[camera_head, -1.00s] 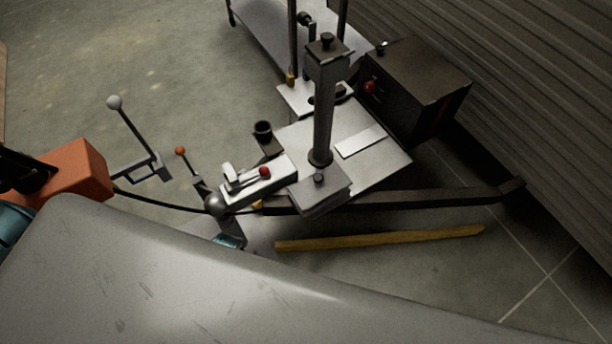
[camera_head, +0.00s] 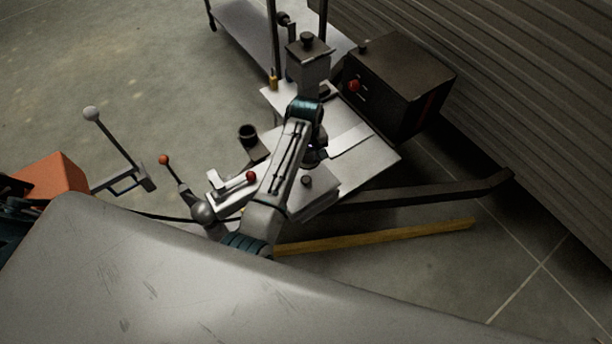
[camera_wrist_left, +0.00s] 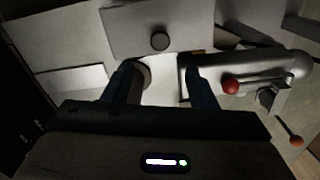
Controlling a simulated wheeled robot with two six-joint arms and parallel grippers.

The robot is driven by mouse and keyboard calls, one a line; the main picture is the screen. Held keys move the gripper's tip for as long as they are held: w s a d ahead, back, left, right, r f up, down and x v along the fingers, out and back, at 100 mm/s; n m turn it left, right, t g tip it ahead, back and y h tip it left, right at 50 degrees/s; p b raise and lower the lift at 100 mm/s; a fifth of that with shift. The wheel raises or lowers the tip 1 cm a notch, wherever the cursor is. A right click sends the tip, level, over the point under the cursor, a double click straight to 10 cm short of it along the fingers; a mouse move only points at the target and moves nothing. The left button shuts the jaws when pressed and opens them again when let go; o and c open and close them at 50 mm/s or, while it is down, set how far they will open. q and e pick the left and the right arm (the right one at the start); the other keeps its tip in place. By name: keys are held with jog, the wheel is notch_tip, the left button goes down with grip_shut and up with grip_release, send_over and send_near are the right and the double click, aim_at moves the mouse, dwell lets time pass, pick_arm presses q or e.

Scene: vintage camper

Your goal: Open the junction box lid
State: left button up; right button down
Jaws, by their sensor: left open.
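A grey box with a flat lid and a small dark round knob (camera_head: 307,181), which looks like the junction box (camera_head: 318,192), sits at the front of the metal frame. Its lid appears closed. In the left wrist view the lid (camera_wrist_left: 190,22) and knob (camera_wrist_left: 160,41) lie beyond my fingertips, roughly in line with the gap. My left gripper (camera_wrist_left: 163,85) is open and empty. In the head view it (camera_head: 316,152) is partly hidden behind its own arm, just behind the box and apart from the knob. My right gripper is not in view.
A coupler with a red knob (camera_head: 251,176) lies left of the box. A square-topped post (camera_head: 308,62) stands behind it, partly covered by my arm. A dark box (camera_head: 400,85) stands at the back right.

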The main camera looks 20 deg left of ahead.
pick_arm(q)
send_over(306, 179)
notch_tip(306, 179, down, 4)
jog(key=shift+f, duration=0.1)
notch_tip(306, 179, down, 5)
jog(key=shift+f+b, duration=0.15)
jog(key=shift+b, duration=0.25)
jog(key=shift+f, duration=0.45)
jog(key=c, duration=1)
grip_shut()
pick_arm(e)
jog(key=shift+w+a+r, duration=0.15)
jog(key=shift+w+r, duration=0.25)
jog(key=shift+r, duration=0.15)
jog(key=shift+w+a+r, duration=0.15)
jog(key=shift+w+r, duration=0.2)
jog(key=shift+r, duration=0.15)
